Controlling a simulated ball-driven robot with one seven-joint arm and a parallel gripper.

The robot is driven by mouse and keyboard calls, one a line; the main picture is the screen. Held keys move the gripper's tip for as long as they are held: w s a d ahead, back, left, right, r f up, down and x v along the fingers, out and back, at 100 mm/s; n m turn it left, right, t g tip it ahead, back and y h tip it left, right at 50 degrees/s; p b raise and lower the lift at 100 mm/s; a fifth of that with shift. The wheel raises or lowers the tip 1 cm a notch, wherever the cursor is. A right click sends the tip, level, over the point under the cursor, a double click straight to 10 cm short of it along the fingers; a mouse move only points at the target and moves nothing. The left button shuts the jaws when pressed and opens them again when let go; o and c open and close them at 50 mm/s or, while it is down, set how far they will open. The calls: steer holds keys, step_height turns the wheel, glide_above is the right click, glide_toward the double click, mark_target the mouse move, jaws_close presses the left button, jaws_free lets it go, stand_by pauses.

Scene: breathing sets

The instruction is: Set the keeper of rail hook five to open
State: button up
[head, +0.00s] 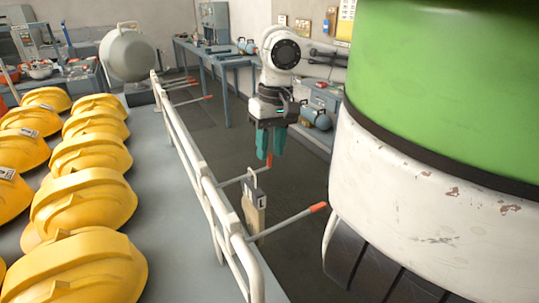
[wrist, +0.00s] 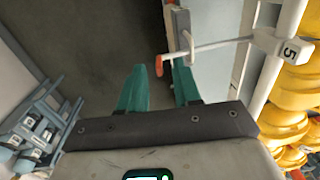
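Rail hook five (wrist: 222,43) shows in the wrist view as a pale rod from the rail, with a white tag reading 5 (wrist: 289,51). Its orange tip (wrist: 159,66) appears between my fingertips, nearer the right one; I cannot tell if they touch. My gripper (wrist: 159,66) is open and empty. In the head view my gripper (head: 271,156) points down over the orange-tipped hook end (head: 269,161).
A tan and grey item (head: 254,208) hangs by the white rail (head: 190,150). A nearer orange-tipped hook (head: 290,220) sticks out. Yellow helmets (head: 85,200) cover the left bench. A large green and white body (head: 440,130) blocks the right. Grey floor lies between.

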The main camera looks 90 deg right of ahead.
mark_target(269, 160)
steer(key=shift+w+f, duration=0.1)
steer(key=shift+f, duration=1.05)
steer(key=shift+c, duration=0.4)
jaws_close()
